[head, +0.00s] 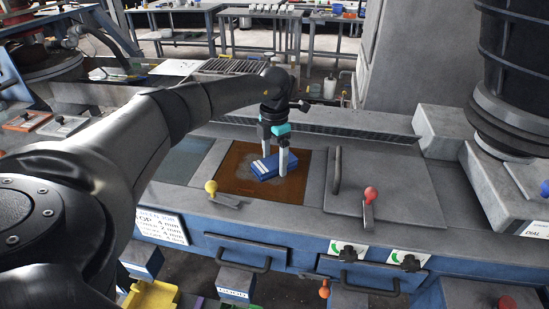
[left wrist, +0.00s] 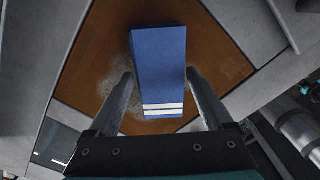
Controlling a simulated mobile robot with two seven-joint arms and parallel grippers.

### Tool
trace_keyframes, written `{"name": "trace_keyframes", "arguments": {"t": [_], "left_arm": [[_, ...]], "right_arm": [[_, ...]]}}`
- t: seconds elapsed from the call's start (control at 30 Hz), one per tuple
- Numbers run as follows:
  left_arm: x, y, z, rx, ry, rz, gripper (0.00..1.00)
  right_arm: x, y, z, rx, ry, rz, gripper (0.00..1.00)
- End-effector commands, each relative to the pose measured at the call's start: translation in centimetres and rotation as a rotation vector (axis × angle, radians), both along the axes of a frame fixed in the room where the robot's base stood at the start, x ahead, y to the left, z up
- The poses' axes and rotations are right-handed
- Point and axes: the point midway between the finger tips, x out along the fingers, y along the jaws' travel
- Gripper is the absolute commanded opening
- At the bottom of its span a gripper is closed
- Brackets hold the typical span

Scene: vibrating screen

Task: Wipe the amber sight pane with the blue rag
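The blue rag (head: 265,167) is a folded blue block with white stripes at one end. It is at the amber sight pane (head: 290,190), over its middle; whether it touches the glass is hard to tell. My left gripper (head: 274,160) points down, its two fingers on either side of the rag and appearing to press its sides. The left wrist view shows the rag (left wrist: 160,65) between the fingertips (left wrist: 160,78). Pale dust (left wrist: 105,80) shows on the brown-orange pane (left wrist: 100,35) beside the rag. My right gripper is out of view.
A yellow-knobbed latch (head: 211,187) stands at the pane's front left edge. A red-knobbed lever (head: 370,194) and a grey lid with a handle (head: 337,170) are to the right. A dark ribbed cylinder (head: 510,75) rises at far right.

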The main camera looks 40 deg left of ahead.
Motion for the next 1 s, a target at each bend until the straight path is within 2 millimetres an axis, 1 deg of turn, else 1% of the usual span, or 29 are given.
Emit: {"name": "trace_keyframes", "arguments": {"t": [0.27, 0.67, 0.93, 0.97, 1.0], "left_arm": [[-0.01, 0.0, 0.07, 0.0, 0.0, 0.0, 0.84], [0.0, 0.0, 0.7, 0.0, 0.0, 0.0, 0.84], [-0.01, -0.01, 0.68, 0.0, 0.0, 0.0, 0.84], [-0.01, -0.01, 0.68, 0.0, 0.0, 0.0, 0.83], [-0.01, -0.01, 0.68, 0.0, 0.0, 0.0, 0.78]], "right_arm": [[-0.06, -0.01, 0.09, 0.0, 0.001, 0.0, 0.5], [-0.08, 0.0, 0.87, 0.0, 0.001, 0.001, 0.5], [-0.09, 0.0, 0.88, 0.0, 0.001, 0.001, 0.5], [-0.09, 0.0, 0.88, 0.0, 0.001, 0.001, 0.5], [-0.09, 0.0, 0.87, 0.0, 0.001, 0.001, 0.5]]}}
